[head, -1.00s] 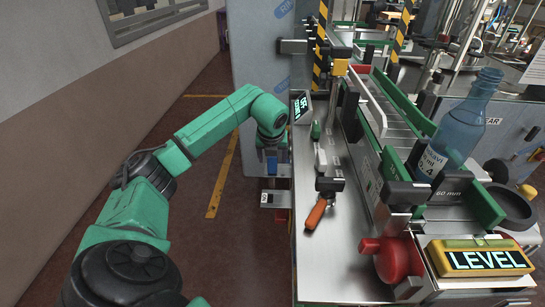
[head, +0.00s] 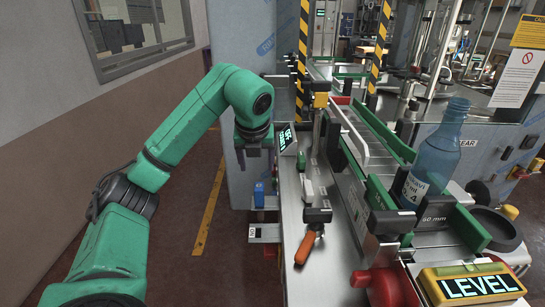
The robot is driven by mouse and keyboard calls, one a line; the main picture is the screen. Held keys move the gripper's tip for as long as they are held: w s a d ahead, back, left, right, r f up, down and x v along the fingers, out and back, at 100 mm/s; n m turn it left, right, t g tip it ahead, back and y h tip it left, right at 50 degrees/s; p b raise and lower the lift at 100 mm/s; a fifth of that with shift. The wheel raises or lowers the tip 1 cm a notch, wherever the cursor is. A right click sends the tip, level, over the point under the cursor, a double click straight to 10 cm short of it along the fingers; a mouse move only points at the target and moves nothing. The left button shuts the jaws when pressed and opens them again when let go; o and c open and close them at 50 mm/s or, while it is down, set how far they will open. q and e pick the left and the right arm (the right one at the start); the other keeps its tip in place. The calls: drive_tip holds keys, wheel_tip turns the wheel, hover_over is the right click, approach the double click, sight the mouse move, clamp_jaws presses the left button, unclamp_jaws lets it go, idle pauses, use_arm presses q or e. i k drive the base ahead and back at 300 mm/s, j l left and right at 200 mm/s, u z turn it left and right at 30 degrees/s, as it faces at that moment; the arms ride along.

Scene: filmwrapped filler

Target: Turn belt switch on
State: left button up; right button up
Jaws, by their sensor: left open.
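My left arm comes in from the left, and its gripper (head: 254,158) points down beside the near-left edge of the machine's steel top. The gripper is small in the picture; its jaws are open and nothing shows between them. Below it, apart from it, a small blue part (head: 259,194) stands at the side of the machine, above a grey bracket (head: 264,233). I cannot tell for certain which control is the belt switch. A small tilted display (head: 287,139) with green lettering sits right of the gripper. My right gripper is not in view.
The steel top (head: 292,207) carries an orange-handled tool (head: 308,243). A blue bottle (head: 436,155) stands by the green-railed conveyor (head: 378,128). A red knob (head: 384,285) and a yellow LEVEL box (head: 470,284) are in front. Floor at left is free.

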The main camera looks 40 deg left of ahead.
sight(271, 250)
drive_tip(key=k+j, duration=0.1)
drive_tip(key=k, duration=0.4)
drive_tip(key=k+j, duration=0.15)
drive_tip(key=k, duration=0.35)
